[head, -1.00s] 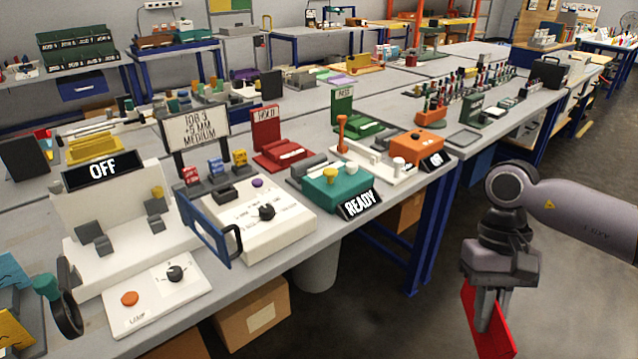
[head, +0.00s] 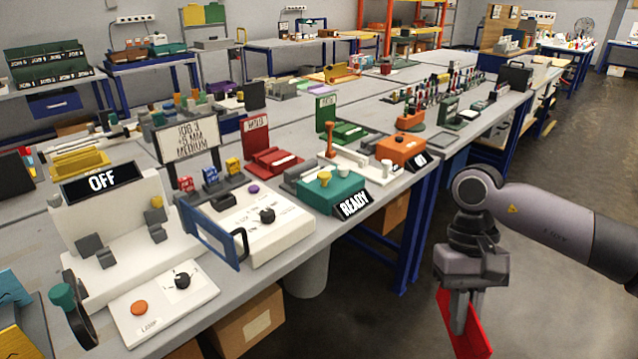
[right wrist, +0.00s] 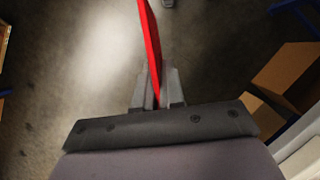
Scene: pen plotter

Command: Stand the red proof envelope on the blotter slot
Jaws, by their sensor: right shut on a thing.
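The red proof envelope (head: 472,335) hangs below my right gripper (head: 464,312), over the floor at the right of the bench. The gripper is shut on it and points down. In the right wrist view the red envelope (right wrist: 151,45) shows nearly edge-on, between the fingers (right wrist: 156,95). It is apart from the bench and touches nothing else. I cannot tell which of the bench fixtures is the blotter slot. My left gripper is not in view.
The long grey bench (head: 280,268) carries a white box with an OFF sign (head: 101,181), a teal READY unit (head: 331,192), an orange unit (head: 401,148) and red and green stands. Cardboard boxes (head: 247,318) stand under it. The floor (head: 540,300) around my right arm is clear.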

